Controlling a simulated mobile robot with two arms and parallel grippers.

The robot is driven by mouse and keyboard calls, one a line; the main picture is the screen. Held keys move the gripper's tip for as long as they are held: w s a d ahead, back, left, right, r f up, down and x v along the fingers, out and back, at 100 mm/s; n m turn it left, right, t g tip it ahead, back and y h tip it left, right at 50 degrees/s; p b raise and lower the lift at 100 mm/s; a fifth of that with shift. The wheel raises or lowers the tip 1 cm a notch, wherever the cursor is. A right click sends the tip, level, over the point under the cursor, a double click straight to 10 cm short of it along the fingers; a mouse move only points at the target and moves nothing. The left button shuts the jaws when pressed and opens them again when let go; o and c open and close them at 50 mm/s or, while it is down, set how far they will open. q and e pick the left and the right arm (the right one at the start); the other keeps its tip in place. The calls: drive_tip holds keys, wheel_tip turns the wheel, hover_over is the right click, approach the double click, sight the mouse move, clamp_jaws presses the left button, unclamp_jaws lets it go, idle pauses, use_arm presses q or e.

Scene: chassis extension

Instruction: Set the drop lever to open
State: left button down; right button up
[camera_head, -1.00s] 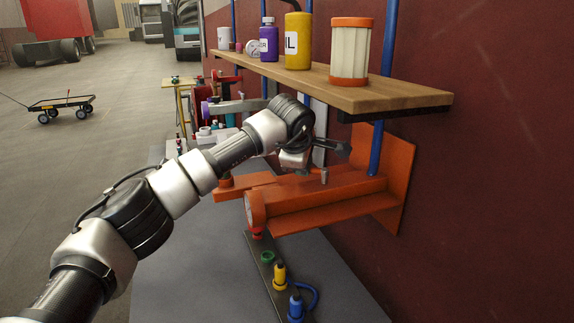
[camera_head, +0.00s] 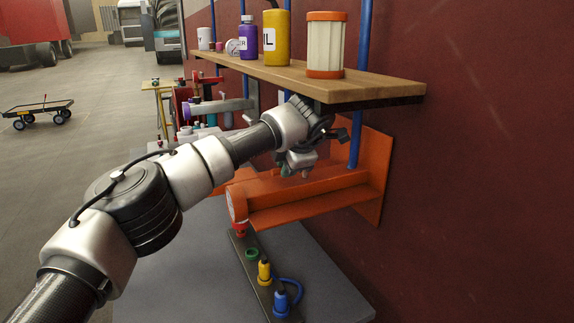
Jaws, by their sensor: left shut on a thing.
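An orange assembly (camera_head: 315,196) with a round end faces me on the right of the grey bench. My left arm comes in from the left, and its gripper (camera_head: 299,171) is low over the top of this assembly. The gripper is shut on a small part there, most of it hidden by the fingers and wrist. I take this part to be the drop lever, but I cannot read its setting. My right gripper is not in view.
A wooden shelf (camera_head: 375,92) with a filter (camera_head: 325,45) and several bottles overhangs the assembly, close above my left wrist. Blue posts (camera_head: 357,135) stand by the red wall. Yellow (camera_head: 264,271) and blue connectors (camera_head: 281,303) are in front.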

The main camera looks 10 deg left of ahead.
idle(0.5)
use_arm(q)
drive_tip(key=c, duration=1.1)
unclamp_jaws()
drive_tip(key=shift+s, duration=0.1)
